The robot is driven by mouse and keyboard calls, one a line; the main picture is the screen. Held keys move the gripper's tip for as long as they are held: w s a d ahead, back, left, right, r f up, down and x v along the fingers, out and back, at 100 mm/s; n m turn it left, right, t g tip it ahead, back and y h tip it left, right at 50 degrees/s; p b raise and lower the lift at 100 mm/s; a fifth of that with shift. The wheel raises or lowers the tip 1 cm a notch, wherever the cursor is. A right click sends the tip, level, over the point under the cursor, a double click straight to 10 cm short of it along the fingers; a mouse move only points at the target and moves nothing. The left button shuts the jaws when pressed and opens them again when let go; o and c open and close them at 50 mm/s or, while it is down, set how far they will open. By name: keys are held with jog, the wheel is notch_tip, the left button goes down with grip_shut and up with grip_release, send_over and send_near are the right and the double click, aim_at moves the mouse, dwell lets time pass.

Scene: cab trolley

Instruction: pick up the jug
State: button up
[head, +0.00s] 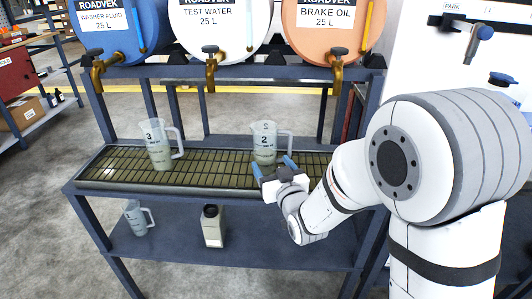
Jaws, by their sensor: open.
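A clear jug marked 2 (265,136) stands upright on the slatted drip tray, below and between the middle and right taps. Its handle points right. A clear jug marked 3 (157,148) stands upright on the tray's left part, handle to the right. A third clear jug (138,216) stands on the lower shelf at left. My gripper (272,168) is open, with its blue-tipped fingers in front of the lower part of jug 2. They hide part of its base. I cannot tell whether they touch it.
Three drums lie above: blue washer fluid (105,25), white test water (222,25) and orange brake oil (325,25). Brass taps (211,72) hang over the drip tray (205,178). A pale canister (212,228) stands on the lower shelf. The tray between the jugs is clear.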

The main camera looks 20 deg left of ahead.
aim_at(269, 161)
jog(key=x, duration=0.5)
jog(key=shift+w+a+f, duration=0.1)
jog(key=shift+w+a, duration=0.2)
jog(key=c, duration=0.8)
